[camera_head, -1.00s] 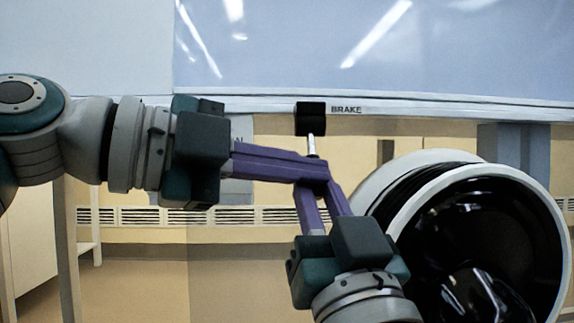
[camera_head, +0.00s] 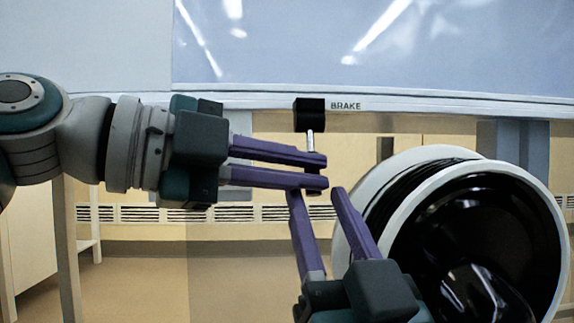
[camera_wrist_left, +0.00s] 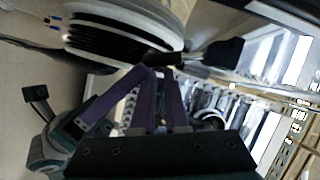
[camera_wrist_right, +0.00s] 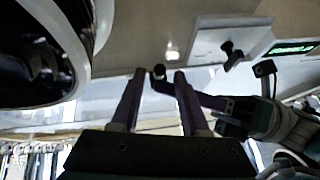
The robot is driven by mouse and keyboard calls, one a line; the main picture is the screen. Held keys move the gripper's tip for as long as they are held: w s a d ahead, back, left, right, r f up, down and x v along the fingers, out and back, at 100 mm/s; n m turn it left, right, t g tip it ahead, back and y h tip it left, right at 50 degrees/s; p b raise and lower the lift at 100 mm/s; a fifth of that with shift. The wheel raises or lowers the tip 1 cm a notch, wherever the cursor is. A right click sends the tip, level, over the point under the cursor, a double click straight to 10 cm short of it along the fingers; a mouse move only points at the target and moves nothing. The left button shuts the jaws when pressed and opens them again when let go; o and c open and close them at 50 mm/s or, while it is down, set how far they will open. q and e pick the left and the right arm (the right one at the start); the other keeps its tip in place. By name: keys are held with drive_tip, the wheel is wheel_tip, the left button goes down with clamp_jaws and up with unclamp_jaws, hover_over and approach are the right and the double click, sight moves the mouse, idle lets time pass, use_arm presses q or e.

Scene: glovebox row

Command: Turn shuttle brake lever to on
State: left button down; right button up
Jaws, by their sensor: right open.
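The brake lever hangs below the label BRAKE (camera_head: 346,106). It has a black block (camera_head: 310,112), a short metal rod (camera_head: 310,143) and a dark grip partly hidden behind my left fingers. My left gripper (camera_head: 326,169) reaches in from the left, fingers apart, its tips at the grip; I see no firm hold. In the left wrist view the dark grip (camera_wrist_left: 163,58) lies across just beyond the fingertips. My right gripper (camera_head: 315,192) points up from below, open, its tips just under the left fingers and grip. In the right wrist view a round dark end (camera_wrist_right: 158,72) shows between the right fingertips.
A large white-rimmed round port (camera_head: 400,265) with a black inside stands close to the right of my right gripper. The glazed panel (camera_head: 380,50) is above the lever. Cream cabinets and a vent grille (camera_head: 255,213) are behind.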

drive_tip(key=s+a+f+n+g+y, duration=0.1)
drive_tip(key=s+f+n+g+y, duration=0.15)
drive_tip(key=f+g, duration=0.35)
drive_tip(key=s+a+f+n+g+y, duration=0.1)
drive_tip(key=s+f+n+g+y, duration=0.1)
drive_tip(key=s+f+g, duration=0.45)
drive_tip(key=s+d+f+m+g+h, duration=0.3)
drive_tip(key=s+d+f+g+h, duration=0.45)
drive_tip(key=s+d+f, duration=0.65)
use_arm(q)
drive_tip(key=w+m+b, duration=0.1)
drive_tip(key=b, duration=0.3)
drive_tip(key=w+f+m+t+h+b, duration=0.1)
drive_tip(key=b, duration=0.4)
drive_tip(key=shift+a, duration=0.15)
use_arm(e)
wheel_tip(320, 180, down, 8)
drive_tip(key=g, duration=0.1)
drive_tip(key=shift+s+d+r, duration=0.15)
drive_tip(key=shift+s, duration=0.05)
use_arm(q)
drive_tip(key=shift+f, duration=0.1)
